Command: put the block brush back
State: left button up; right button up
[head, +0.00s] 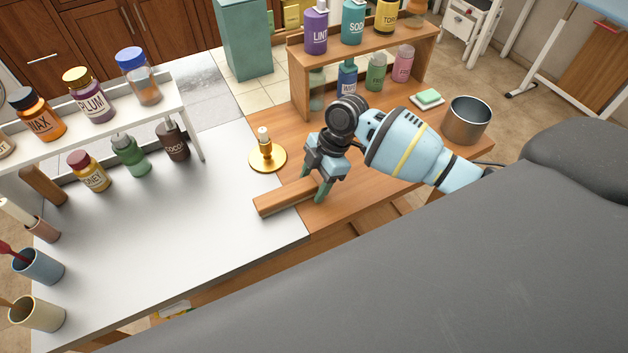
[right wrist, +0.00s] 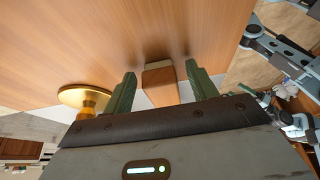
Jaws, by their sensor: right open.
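The block brush, seen as a long brown wooden block (head: 283,198), lies where the white counter top meets the wooden one. My right gripper (head: 313,184) is over the block's right end, fingers pointing down. In the right wrist view my open green fingers (right wrist: 162,88) stand on either side of the block's end (right wrist: 160,76), with a visible gap on each side. I cannot tell whether a finger touches it in the head view. My left gripper is not in view.
A gold stand (head: 267,156) is just behind the block. A wooden shelf (head: 372,57) with bottles and a metal pot (head: 466,121) are at the back right. A white shelf (head: 172,97) with bottles and several cups are at left. The white counter (head: 190,235) is clear in the middle.

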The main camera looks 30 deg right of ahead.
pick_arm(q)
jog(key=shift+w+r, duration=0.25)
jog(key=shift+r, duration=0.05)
pick_arm(e)
jog(key=v, duration=1.2)
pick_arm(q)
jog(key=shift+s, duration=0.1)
pick_arm(e)
jog(key=shift+f, duration=0.1)
dwell(0.8)
